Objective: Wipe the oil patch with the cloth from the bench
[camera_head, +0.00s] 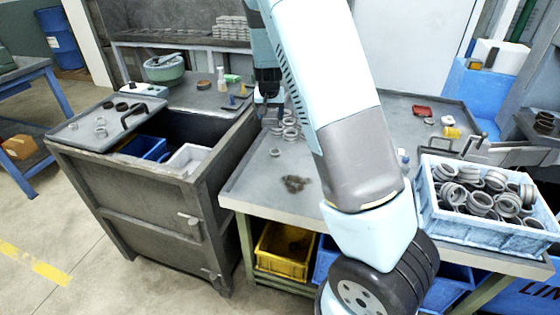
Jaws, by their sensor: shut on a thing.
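The oil patch (296,183) is a dark brown smear on the grey top of the middle bench (262,178), left of my arm. My gripper (268,101) points down over the back left of this bench, behind the oil patch and apart from it. It is shut on a small pale thing, probably the cloth; it is too small and too covered by the fingers to make out clearly.
Several loose metal rings (290,133) lie between my gripper and the oil patch. A blue crate of rings (492,235) stands at the bench's right. A dark open cabinet (120,205) with a tray (85,130) stands at left. My arm hides the bench's middle.

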